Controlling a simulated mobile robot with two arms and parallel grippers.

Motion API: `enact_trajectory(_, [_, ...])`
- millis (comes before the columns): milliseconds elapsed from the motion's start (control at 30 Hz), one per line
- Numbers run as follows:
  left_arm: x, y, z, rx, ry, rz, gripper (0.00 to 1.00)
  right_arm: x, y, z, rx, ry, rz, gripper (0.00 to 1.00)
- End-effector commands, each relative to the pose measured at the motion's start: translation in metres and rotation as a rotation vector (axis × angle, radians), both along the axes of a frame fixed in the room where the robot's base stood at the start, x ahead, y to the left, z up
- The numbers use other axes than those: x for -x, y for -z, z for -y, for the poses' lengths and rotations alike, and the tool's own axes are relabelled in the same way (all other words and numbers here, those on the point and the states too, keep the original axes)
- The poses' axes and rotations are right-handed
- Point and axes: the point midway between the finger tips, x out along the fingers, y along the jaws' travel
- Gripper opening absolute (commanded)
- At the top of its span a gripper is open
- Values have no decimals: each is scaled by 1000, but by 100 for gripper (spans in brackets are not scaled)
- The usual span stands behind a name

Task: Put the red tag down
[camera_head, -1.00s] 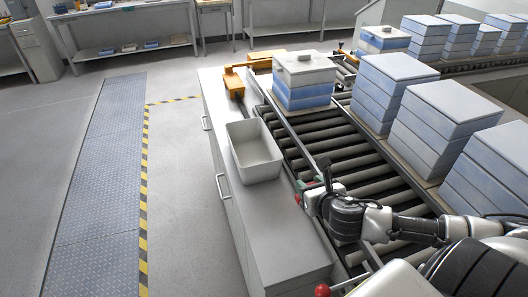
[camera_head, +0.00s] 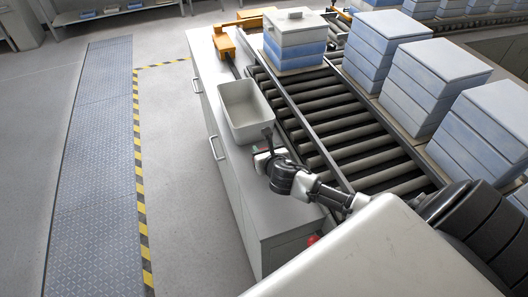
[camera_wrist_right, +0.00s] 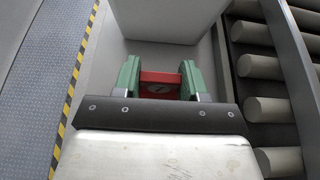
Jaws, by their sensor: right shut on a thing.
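The red tag (camera_wrist_right: 160,86) shows in the right wrist view, held between the two green fingers of my right gripper (camera_wrist_right: 160,80). It has a dark round mark on its face. In the head view my right gripper (camera_head: 259,155) is over the grey counter top (camera_head: 262,203), just in front of the grey bin. The tag is mostly hidden by the gripper there. I cannot tell whether the tag touches the counter. My left gripper does not show.
An open grey bin (camera_head: 246,112) stands on the counter beyond my right gripper. A roller conveyor (camera_head: 335,125) runs along the right, with a stack of blue-and-white boxes (camera_head: 295,40) at its far end. More box stacks (camera_head: 432,80) stand farther right. The counter's near part is clear.

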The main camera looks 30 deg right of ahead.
Motion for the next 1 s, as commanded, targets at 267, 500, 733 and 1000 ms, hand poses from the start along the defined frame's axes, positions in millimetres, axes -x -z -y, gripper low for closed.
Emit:
enact_trajectory(267, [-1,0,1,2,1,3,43,0,11,0,1,0,1,19])
enact_trajectory(500, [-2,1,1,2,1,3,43,0,14,0,-1,0,0,46])
enact_trajectory(733, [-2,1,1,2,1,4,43,0,14,0,0,0,0,67])
enact_trajectory(1000, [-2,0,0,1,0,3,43,3,10,0,1,0,0,67])
